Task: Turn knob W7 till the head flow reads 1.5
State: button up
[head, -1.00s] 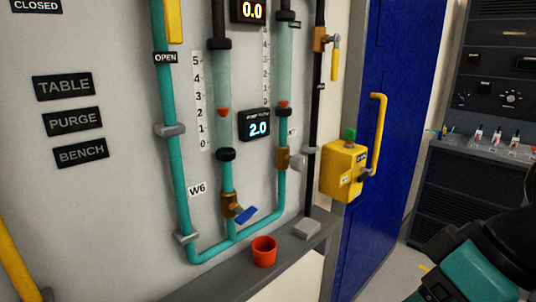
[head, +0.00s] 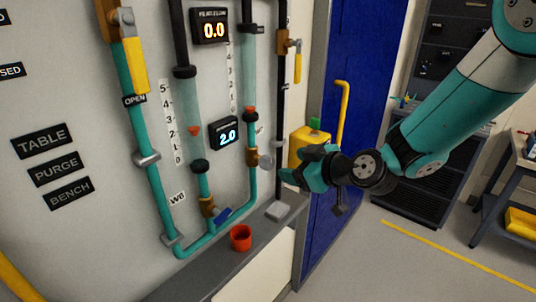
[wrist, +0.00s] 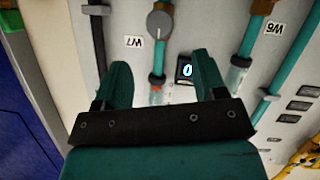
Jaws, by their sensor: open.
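Knob W7 is a round grey knob (head: 265,160) on a brass valve body in the right teal pipe. In the wrist view the knob (wrist: 160,24), with a pale line on its face, stands beside the W7 label (wrist: 133,42), seen upside down. In the wrist view the knob lies beyond the gap between the fingertips (wrist: 160,72).
A red cup (head: 241,238) stands on the grey ledge (head: 190,275) below the pipes. A yellow box (head: 307,145) is behind my gripper, by the blue door (head: 345,50).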

aim_at(271, 163)
jog(key=p+x, duration=0.3)
jog(key=x, duration=0.7)
jog(key=shift+p, duration=0.35)
jog(key=shift+c, duration=0.5)
jog(key=c, duration=0.8)
jog(key=shift+c, duration=0.2)
jog(key=shift+b, duration=0.3)
